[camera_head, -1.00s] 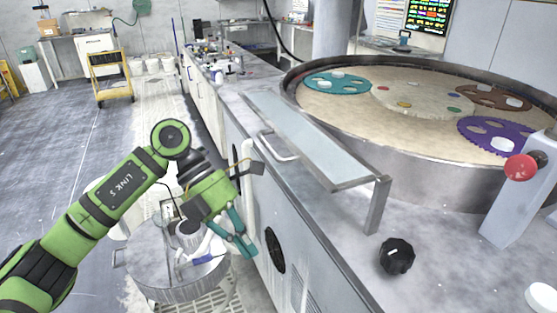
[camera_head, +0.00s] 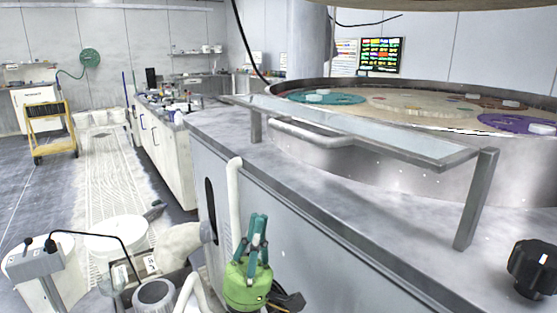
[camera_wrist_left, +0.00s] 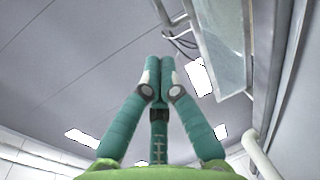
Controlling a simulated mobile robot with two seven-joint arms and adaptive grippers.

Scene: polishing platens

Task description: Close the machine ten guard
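The guard (camera_head: 375,133) is a long glass panel in a grey metal frame, lying nearly flat on posts along the front of the round polishing machine (camera_head: 400,165). Its bar handle (camera_head: 305,133) sticks out at the near side, toward the left end. My left gripper (camera_head: 259,218) points upward in front of the machine's cabinet, below the handle and apart from it. Its teal fingers are together with nothing between them. In the left wrist view, the fingertips (camera_wrist_left: 160,62) meet, and the guard (camera_wrist_left: 222,45) and handle (camera_wrist_left: 185,25) show overhead to the right. My right gripper is not in view.
A black knob (camera_head: 533,268) stands on the machine's top at the right. Teal (camera_head: 325,97) and purple (camera_head: 515,124) carriers lie on the platen. A white pipe (camera_head: 234,205) rises beside the gripper. A yellow cart (camera_head: 50,130) stands far left, with open floor near it.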

